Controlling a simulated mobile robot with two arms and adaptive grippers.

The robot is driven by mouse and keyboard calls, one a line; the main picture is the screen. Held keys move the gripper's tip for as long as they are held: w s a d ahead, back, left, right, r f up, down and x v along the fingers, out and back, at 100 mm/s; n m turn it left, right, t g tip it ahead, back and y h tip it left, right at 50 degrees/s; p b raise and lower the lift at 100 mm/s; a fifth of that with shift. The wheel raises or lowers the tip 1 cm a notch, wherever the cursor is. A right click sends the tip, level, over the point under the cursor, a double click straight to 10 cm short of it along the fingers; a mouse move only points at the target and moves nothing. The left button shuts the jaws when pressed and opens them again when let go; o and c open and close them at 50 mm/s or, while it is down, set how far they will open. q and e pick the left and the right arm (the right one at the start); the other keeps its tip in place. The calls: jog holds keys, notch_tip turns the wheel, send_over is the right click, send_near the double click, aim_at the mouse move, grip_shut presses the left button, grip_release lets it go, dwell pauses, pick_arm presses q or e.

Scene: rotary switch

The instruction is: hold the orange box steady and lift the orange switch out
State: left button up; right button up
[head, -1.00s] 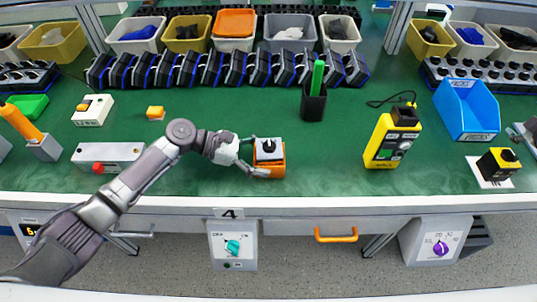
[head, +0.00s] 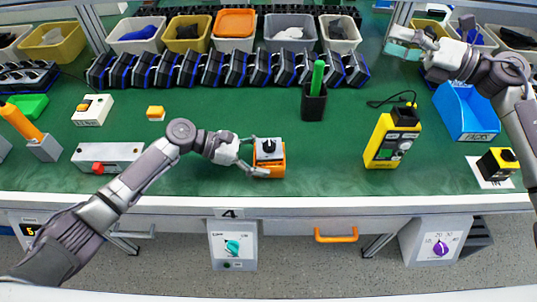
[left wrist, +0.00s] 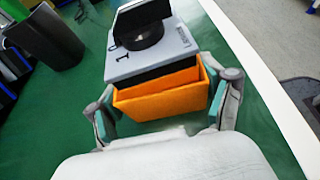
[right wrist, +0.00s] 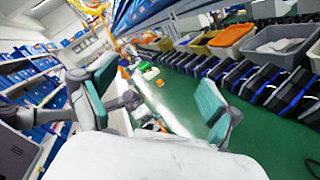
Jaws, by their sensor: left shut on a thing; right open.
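The orange box (head: 270,172) stands on the green bench near its front edge. The switch (head: 268,149), with a grey top plate and a black knob, sits in it; in the left wrist view the switch (left wrist: 150,52) rises above the rim of the orange box (left wrist: 160,100). My left gripper (head: 256,164) is shut on the orange box, with a finger at each side in the left wrist view. My right gripper (head: 405,45) is open and empty, raised at the upper right of the head view, well away from the box.
A black holder (head: 313,103) with a green stick stands behind the box. A yellow device (head: 391,138) is to its right, and a blue bin (head: 466,112) lies below my right arm. A grey box with a red button (head: 107,157) is at the left. Bench around the orange box is clear.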

jog(key=s+a+n+g+h, duration=0.2)
jog(key=s+a+n+g, duration=0.25)
jog(key=a+n, duration=0.2)
jog(key=n+g+h, duration=0.4)
jog(key=n, duration=0.5)
send_near(276, 145)
jog(key=x, duration=0.3)
jog(key=shift+x, duration=3.9)
jog(key=c, duration=1.1)
jog(key=shift+c, duration=0.2)
